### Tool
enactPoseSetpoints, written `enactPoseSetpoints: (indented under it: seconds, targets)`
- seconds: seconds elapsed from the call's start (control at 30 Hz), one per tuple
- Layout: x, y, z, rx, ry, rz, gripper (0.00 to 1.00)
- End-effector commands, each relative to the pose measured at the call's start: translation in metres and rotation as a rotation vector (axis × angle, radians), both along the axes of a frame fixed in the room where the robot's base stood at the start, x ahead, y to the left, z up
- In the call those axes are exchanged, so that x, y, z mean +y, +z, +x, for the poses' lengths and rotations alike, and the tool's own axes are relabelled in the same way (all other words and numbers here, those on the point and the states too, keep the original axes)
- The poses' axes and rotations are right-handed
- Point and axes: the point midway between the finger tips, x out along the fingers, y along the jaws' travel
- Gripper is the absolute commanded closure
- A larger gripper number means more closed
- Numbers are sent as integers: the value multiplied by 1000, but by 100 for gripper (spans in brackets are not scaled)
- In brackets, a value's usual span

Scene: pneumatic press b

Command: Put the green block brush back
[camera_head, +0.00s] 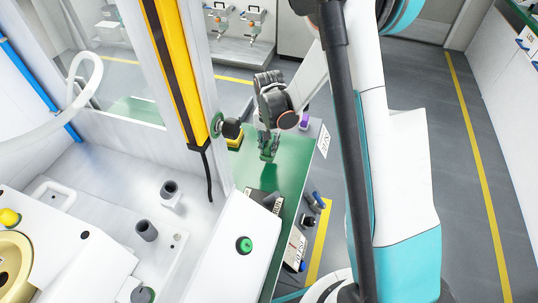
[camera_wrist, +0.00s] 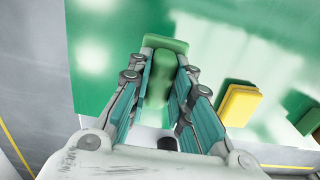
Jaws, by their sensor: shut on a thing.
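The green block brush (camera_wrist: 163,78) is between the two fingers of my gripper (camera_wrist: 158,88) in the wrist view. It is a rounded green block with a wider flat end pointing away from the palm. My gripper is shut on it. In the head view my gripper (camera_head: 268,147) hangs over the far part of the green tabletop (camera_head: 292,160), with the brush (camera_head: 268,152) low between its fingertips. A dark patch like a shadow lies on the tabletop just below it. Whether the brush touches the tabletop I cannot tell. Its underside is hidden.
A yellow block (camera_wrist: 239,104) lies right of my gripper in the wrist view. A purple item (camera_head: 304,120) stands at the table's right edge. Dark items (camera_head: 264,199) lie nearer on the tabletop. The white press frame with its yellow-black column (camera_head: 176,70) rises close on the left.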

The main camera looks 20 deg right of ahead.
Motion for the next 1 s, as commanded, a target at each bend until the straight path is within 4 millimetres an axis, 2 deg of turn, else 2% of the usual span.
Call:
enactPoseSetpoints:
  seconds: [0.13, 0.33, 0.8, 0.83, 0.9, 1.0]
  targets:
    - [0, -11, 0, 0, 0, 0, 100]
    - [0, -39, 0, 0, 0, 0, 100]
    - [0, -45, 0, 0, 0, 0, 100]
    - [0, -45, 0, 0, 0, 0, 76]
    - [0, -44, 0, 0, 0, 0, 60]
    - [0, -44, 0, 0, 0, 0, 60]
